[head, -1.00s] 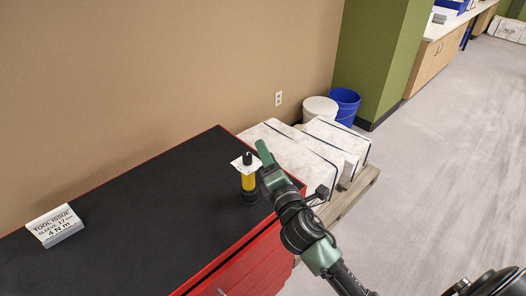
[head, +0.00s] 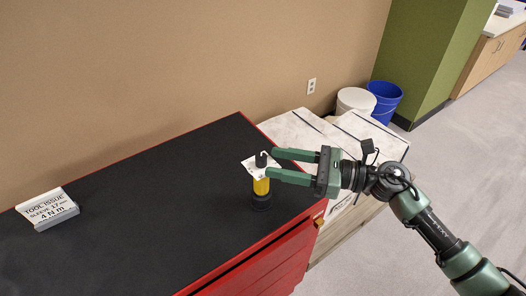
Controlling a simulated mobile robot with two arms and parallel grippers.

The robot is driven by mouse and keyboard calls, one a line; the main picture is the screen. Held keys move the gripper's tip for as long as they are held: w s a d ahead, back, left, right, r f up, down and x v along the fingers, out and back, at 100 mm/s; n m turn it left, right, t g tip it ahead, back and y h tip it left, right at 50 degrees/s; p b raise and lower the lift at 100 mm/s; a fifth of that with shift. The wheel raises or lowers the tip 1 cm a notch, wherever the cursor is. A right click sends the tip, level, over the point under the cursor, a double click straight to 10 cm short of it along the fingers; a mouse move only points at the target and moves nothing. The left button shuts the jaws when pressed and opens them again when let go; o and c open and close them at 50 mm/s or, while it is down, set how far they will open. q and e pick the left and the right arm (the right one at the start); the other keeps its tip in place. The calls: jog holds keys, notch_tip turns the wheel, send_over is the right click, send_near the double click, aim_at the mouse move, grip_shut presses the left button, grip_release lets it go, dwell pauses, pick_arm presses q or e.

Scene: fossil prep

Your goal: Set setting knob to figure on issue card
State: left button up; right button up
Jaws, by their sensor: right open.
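The issue card (head: 50,209) is a white tent-shaped block at the left of the black cabinet top. It reads "TOOL ISSUE", a sleeve line of about 17 mm, and "4 N m". The setting knob (head: 261,159) is the black top piece above a white dial plate (head: 250,168), on a yellow body (head: 261,186) with a black base, standing upright near the right edge. My right gripper (head: 272,164) is open, its two green fingers pointing left at the knob, one fingertip on each side in the picture. Contact cannot be told. My left gripper is not in view.
The red cabinet (head: 285,255) has a black top (head: 150,200), mostly clear between card and tool. White plaster-like blocks (head: 300,128) lie on a pallet behind my right gripper. A white bucket (head: 356,101) and a blue bucket (head: 385,98) stand near the green pillar.

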aim_at(249, 163)
jog(key=x, duration=0.1)
jog(key=p+x, duration=0.1)
jog(key=x, duration=0.2)
jog(key=shift+a+r, duration=0.25)
jog(key=shift+r, duration=0.05)
jog(key=shift+p+x, duration=0.5)
jog(key=shift+x, duration=0.55)
jog(key=shift+w+a+f, duration=0.1)
jog(key=shift+a+f, duration=0.1)
jog(key=shift+a, duration=0.25)
grip_shut()
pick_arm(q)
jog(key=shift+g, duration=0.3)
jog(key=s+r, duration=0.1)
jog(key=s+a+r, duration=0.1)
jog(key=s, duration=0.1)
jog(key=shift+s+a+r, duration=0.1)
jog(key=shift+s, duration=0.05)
